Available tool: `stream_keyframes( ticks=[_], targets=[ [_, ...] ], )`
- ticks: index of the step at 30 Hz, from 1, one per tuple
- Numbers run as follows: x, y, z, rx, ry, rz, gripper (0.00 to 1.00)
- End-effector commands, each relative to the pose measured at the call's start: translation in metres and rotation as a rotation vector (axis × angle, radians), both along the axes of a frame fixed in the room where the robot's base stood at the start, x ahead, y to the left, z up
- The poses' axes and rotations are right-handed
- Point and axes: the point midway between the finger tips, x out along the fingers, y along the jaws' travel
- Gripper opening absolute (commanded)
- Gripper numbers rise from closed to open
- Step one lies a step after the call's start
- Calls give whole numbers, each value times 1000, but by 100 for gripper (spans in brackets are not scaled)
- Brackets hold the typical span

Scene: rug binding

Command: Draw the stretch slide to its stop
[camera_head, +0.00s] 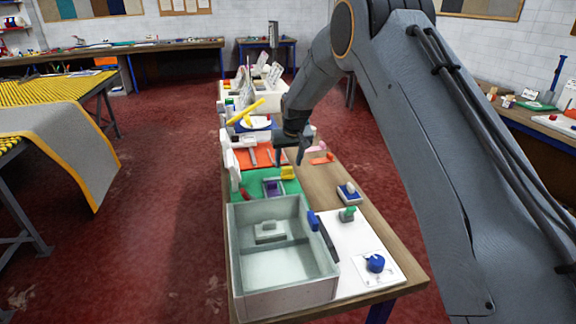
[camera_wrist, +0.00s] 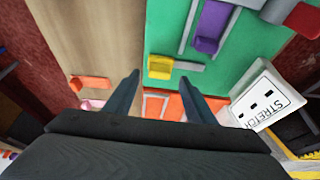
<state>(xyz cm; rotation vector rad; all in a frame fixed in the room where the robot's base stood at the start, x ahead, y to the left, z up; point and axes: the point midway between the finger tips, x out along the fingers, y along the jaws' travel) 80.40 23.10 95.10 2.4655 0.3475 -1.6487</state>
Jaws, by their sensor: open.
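A white sign reading "STRETCH" (camera_wrist: 262,98) stands at the edge of a green panel (camera_wrist: 180,100). On this panel are a purple block (camera_wrist: 211,27) in a grey track, and a yellow block (camera_wrist: 160,67) on a grey strip. The head view also shows the purple block (camera_head: 273,187) and the yellow block (camera_head: 288,173). I cannot tell for sure which piece is the stretch slide. My gripper (camera_head: 291,158) is open and empty, above the bench near the green and orange panels. In the wrist view its fingertips (camera_wrist: 160,77) appear either side of the yellow block, apparently above it.
An orange panel (camera_head: 247,159) adjoins the green one. A grey open-topped box (camera_head: 285,290) stands at the near end of the bench, beside a white board with a blue knob (camera_head: 375,263). A red piece (camera_wrist: 303,20) sits at the green panel's edge. Bare wood runs along the bench's right side.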

Motion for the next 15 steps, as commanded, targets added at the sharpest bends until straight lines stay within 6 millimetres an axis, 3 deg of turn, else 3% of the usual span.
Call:
stream_keyframes(
  ticks=[6,15],
  targets=[
    [9,2,-23,0,0,-1,50],
    [13,4,-34,0,-1,0,50]
  ],
)
